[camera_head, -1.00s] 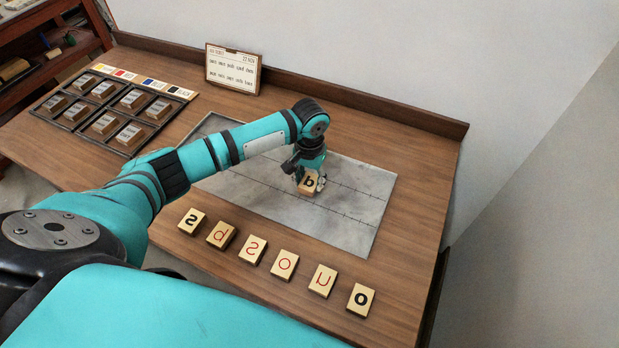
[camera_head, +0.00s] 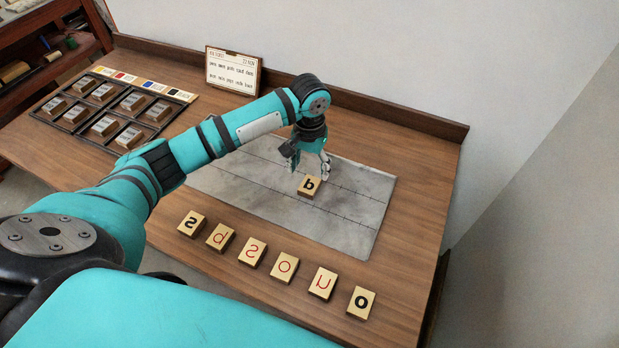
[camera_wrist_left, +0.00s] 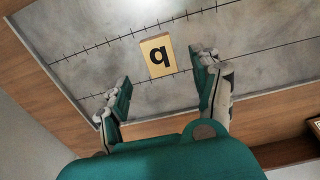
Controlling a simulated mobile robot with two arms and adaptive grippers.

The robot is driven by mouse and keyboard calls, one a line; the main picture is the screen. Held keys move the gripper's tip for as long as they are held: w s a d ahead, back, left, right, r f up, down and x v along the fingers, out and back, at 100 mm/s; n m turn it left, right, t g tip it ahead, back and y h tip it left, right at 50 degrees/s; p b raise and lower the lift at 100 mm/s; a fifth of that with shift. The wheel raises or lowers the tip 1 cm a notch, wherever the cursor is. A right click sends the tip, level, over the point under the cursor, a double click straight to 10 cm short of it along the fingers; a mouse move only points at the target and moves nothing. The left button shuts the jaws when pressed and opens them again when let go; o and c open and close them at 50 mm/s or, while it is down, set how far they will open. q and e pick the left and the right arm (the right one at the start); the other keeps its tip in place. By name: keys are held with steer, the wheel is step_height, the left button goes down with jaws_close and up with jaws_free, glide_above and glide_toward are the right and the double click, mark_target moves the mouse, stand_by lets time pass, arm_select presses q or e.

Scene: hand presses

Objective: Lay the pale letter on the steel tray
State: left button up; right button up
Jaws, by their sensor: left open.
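The pale letter block (camera_head: 309,187), a pale wooden tile with a black letter like "b" or "q", lies face up on the grey steel tray (camera_head: 357,213), between the ruled lines. In the left wrist view the block (camera_wrist_left: 157,56) lies flat on the tray (camera_wrist_left: 262,22), with bare metal around it. My left gripper (camera_head: 308,160) is open and empty just above and behind the block, its fingers apart from it. In the wrist view the open fingers (camera_wrist_left: 160,70) frame the block's near side without touching. My right gripper is not in view.
A row of several letter tiles (camera_head: 285,267), red and black, lies on the wooden table in front of the tray. A dark compartment rack (camera_head: 92,132) with grey blocks stands at left. A small card (camera_head: 233,71) leans at the back ledge. The tray's right part is clear.

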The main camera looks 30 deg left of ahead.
mark_target(309, 184)
arm_select(q)
step_height(309, 184, up, 6)
steer(key=shift+f, duration=0.15)
stand_by(0.5)
